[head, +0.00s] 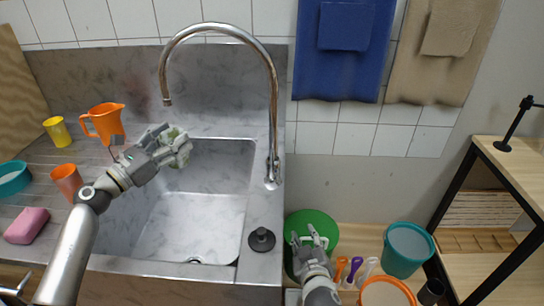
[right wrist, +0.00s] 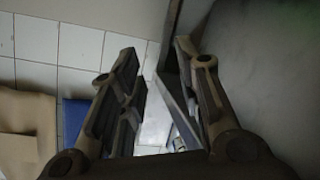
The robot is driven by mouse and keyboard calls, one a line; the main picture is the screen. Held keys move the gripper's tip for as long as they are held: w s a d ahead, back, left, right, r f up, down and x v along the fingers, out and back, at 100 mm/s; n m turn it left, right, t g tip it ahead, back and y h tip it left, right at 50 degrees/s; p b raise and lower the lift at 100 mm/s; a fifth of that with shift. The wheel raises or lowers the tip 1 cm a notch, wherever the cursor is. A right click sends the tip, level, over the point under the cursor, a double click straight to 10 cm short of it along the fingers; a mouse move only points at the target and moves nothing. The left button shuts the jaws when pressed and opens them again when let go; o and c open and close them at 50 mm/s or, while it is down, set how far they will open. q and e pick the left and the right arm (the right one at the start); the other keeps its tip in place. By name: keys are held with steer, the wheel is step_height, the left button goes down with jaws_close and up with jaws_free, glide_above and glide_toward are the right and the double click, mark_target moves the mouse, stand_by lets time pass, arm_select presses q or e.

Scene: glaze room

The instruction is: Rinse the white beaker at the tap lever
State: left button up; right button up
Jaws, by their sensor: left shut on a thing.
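The tap (head: 273,120) arches over the sink, its spout end (head: 167,102) above the basin's left part. The tap lever (head: 275,165) is low on the tap's post at the basin's right side. My left gripper (head: 178,150) is over the basin, below and slightly right of the spout end. It is shut on a pale thing, which looks like the white beaker (head: 172,133), mostly hidden by the fingers. My right gripper (head: 309,238) is low, right of the sink, above a green container. Its fingers are apart and empty in the right wrist view (right wrist: 160,95).
The sink basin (head: 215,220) is free below my left gripper. A black plug (head: 262,239) lies on the rim. The green container (head: 325,222) and teal bucket (head: 407,250) are right.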

step_height(320, 180, up, 10)
steer(key=t, duration=0.2)
steer(key=m+t+y, duration=0.2)
steer(key=m, duration=0.2)
glide_toward(272, 158)
steer(key=w, duration=0.3)
steer(key=w+a, duration=0.1)
steer(key=w, duration=0.6)
steer(key=shift+w+a, duration=0.25)
jaws_close()
